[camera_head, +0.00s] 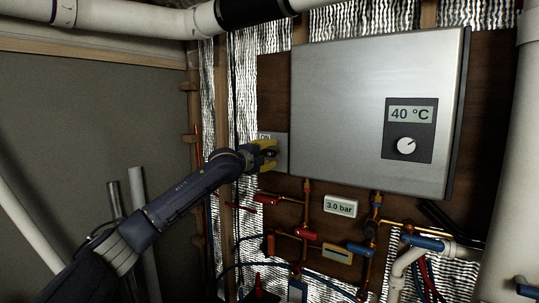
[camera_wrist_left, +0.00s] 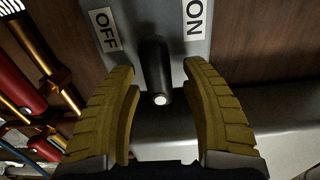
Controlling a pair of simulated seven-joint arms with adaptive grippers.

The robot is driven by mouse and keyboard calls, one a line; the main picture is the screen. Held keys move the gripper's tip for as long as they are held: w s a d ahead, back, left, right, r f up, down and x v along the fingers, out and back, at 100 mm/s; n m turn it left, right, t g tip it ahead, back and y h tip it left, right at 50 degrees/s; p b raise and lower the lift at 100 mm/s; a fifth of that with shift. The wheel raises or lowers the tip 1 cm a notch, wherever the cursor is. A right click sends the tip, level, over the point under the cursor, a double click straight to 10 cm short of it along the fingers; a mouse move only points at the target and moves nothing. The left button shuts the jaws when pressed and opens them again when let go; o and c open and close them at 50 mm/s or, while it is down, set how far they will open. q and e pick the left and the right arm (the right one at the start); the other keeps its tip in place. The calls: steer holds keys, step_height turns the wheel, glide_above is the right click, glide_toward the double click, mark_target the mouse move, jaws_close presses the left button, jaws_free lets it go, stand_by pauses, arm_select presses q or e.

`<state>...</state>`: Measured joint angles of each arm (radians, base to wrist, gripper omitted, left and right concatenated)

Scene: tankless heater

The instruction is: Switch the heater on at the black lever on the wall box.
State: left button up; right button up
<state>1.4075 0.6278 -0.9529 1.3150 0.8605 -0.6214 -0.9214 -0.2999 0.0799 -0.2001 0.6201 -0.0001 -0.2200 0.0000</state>
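The grey wall box (camera_head: 283,145) is mounted on the wooden board at the left of the heater (camera_head: 340,110). In the left wrist view its plate (camera_wrist_left: 150,14) carries an OFF label (camera_wrist_left: 104,30) at left and an ON label (camera_wrist_left: 195,18) at right. The black lever (camera_wrist_left: 156,66) sticks out between the labels, toward the camera. My left gripper (camera_head: 268,154) is at the box, its yellow fingers open on either side of the lever, with a gap visible on both sides. In the head view the gripper hides most of the lever. My right gripper is not in view.
The heater's panel display (camera_head: 411,114) reads 40 °C above a white knob (camera_head: 406,146). Below are copper pipes, red and blue valve handles and a 3.0 bar gauge (camera_head: 340,206). A thick white pipe (camera_head: 514,150) stands at right.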

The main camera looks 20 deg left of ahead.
arm_select(q)
steer(key=v, duration=1.2)
stand_by(0.3)
steer(key=shift+f, duration=0.1)
